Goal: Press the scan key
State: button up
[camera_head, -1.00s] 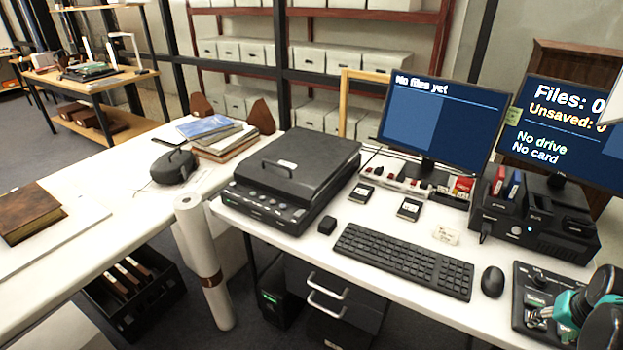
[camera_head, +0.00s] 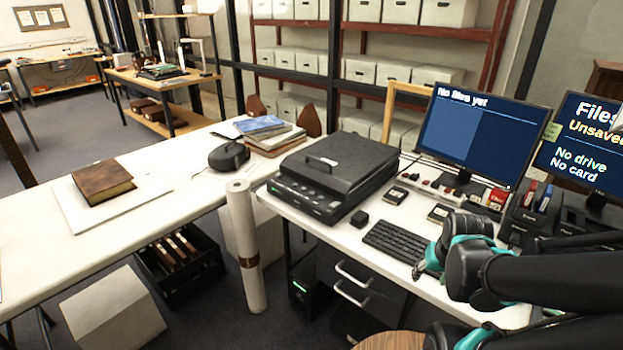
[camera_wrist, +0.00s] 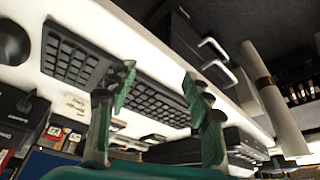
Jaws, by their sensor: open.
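The black flatbed scanner (camera_head: 345,160) stands on the white desk with its lid shut. Its front panel (camera_head: 300,197) has a row of small round keys; their labels are too small to read, so I cannot tell which is the scan key. My gripper (camera_head: 428,264) is over the right part of the keyboard, to the right of the scanner and apart from it. In the wrist view my gripper (camera_wrist: 160,80) has its two fingers spread with nothing between them. Part of a dark body that looks like the scanner (camera_wrist: 240,142) shows at the lower right there.
The keyboard (camera_head: 390,240) lies below my gripper. A small black block (camera_head: 360,219) sits beside the scanner's right front corner. A tall white roll (camera_head: 243,235) stands at the desk's left end. Monitors (camera_head: 475,137) stand behind; one reads "No files yet". Drawers (camera_head: 355,285) are underneath.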

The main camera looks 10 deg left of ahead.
dwell(0.3)
jog(key=shift+c, duration=0.3)
grip_shut()
dwell(1.2)
